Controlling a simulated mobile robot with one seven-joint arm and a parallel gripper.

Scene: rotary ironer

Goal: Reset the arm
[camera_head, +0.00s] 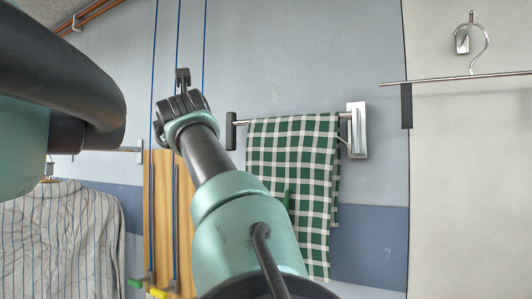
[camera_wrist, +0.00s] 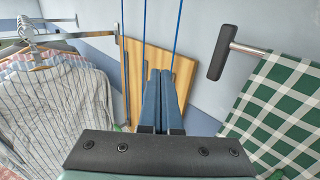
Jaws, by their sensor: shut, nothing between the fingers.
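My gripper (camera_head: 182,77) is at the end of my raised arm in the head view, in front of the grey wall. In the wrist view my gripper's two blue fingers (camera_wrist: 160,82) lie close together, shut and empty. They touch nothing that I can see. In the head view, the gripper is to the left of a green and white checked cloth (camera_head: 292,180), which hangs over a metal bar on the wall. The cloth also shows at the right of the wrist view (camera_wrist: 285,115).
A wooden board (camera_head: 160,215) stands against the wall below my gripper, with blue cords above it. Striped shirts (camera_head: 62,240) hang at the left. A rail (camera_head: 455,79) with a hook is at the right. The wall between cloth and rail is clear.

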